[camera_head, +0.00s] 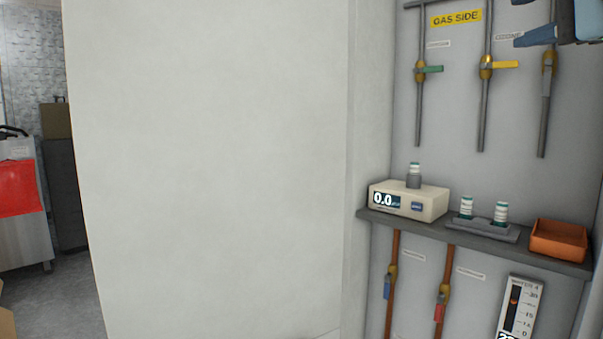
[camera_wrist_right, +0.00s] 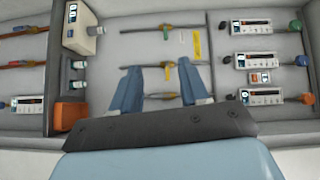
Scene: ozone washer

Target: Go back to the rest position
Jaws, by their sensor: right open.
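My right gripper (camera_wrist_right: 162,68) is open in the right wrist view, with two blue fingers spread apart and nothing held between them. In the head view only part of it (camera_head: 535,38) shows at the top right corner, near the upper end of the third gas pipe valve (camera_head: 548,65). In the wrist view the pipe valves (camera_wrist_right: 166,64) lie beyond and between the fingers. I cannot tell how far the fingers are from them. My left gripper is in neither view.
A grey shelf (camera_head: 455,228) holds a white meter reading 0.0 (camera_head: 435,205), vials in a holder (camera_head: 490,228) and an orange bin (camera_head: 560,238). Red pipes with valves (camera_head: 440,305) and a gauge (camera_head: 520,310) are below. A pale wall (camera_head: 210,160) fills the middle; open floor (camera_head: 60,300) shows left.

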